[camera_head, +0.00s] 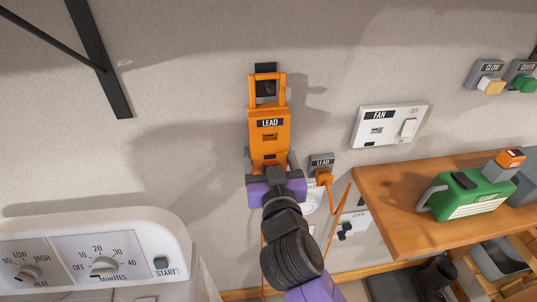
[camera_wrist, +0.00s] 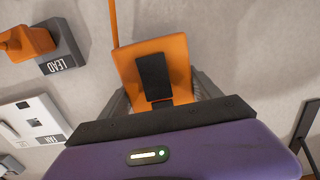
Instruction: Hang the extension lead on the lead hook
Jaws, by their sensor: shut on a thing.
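The orange extension lead block (camera_head: 269,137) is upright against the wall, with a "LEAD" label and an open loop handle at its top. The black lead hook (camera_head: 265,78) is on the wall at that handle; part of it shows above and through the loop. I cannot tell whether the loop rests on the hook. My gripper (camera_head: 270,172) is shut on the lower part of the block. In the wrist view, the block's orange end (camera_wrist: 172,65) shows between the grey fingers (camera_wrist: 160,100). An orange cord runs from the block.
A grey "LEAD" socket (camera_head: 321,160) with an orange plug (camera_head: 323,177) is just right of my gripper. A "FAN" switch (camera_head: 390,124) is farther right. A wooden shelf (camera_head: 400,200) holds a green case (camera_head: 467,194). A white machine (camera_head: 95,250) stands lower left.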

